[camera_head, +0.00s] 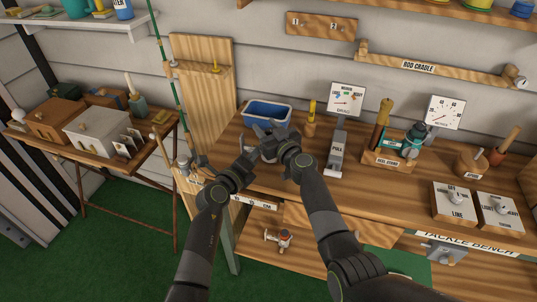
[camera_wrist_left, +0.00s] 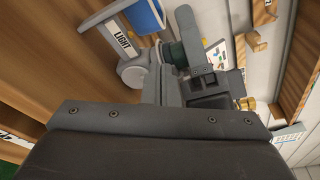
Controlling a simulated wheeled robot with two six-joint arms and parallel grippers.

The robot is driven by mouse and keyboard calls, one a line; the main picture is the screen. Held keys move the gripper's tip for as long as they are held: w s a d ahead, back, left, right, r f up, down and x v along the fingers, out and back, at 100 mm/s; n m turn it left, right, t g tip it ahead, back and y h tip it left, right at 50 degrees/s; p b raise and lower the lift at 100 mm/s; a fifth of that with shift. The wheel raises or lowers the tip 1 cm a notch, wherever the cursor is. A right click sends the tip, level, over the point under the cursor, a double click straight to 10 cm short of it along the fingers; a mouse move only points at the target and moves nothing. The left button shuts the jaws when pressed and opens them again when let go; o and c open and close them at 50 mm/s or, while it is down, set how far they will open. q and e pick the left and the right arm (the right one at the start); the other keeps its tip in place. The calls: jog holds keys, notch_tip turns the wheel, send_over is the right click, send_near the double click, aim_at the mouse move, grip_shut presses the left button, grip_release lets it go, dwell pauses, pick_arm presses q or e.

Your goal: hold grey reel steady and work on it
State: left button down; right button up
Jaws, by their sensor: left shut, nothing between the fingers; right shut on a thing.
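The grey reel (camera_head: 268,156) is mostly hidden between my two grippers in the head view, over the left part of the bench. A round grey part of it (camera_wrist_left: 133,72) shows in the left wrist view, beside the blue tray. My right gripper (camera_head: 272,140) is shut on the reel, though its fingertips are hard to make out. My left gripper (camera_head: 246,158) is shut and empty, close beside the reel at its left; I cannot tell whether it touches.
The blue tray (camera_head: 267,113) stands just behind the grippers. A pull gauge (camera_head: 336,155) and a reel stand (camera_head: 388,158) with a teal reel are to the right. A green rod (camera_head: 177,95) rises at the left. Bare bench top (camera_head: 385,200) lies right of my right arm.

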pick_arm(q)
jog(key=shift+r, duration=0.1)
jog(key=shift+w+a+r, duration=0.1)
jog(key=shift+a+r, duration=0.1)
jog(key=d+v, duration=0.1)
jog(key=v, duration=0.5)
jog(key=shift+s+f, duration=0.3)
jog(key=shift+f, duration=0.1)
jog(key=shift+w+a+f, duration=0.1)
jog(key=shift+w+f, duration=0.5)
jog(key=shift+w, duration=0.5)
jog(key=shift+w+a+f, duration=0.1)
jog(key=shift+w+f, duration=0.45)
jog(key=shift+w, duration=0.55)
jog(key=shift+w+a+f, duration=0.1)
jog(key=shift+w+f, duration=0.5)
jog(key=shift+w, duration=0.45)
jog(key=shift+s+d, duration=0.2)
jog(key=shift+d, duration=0.4)
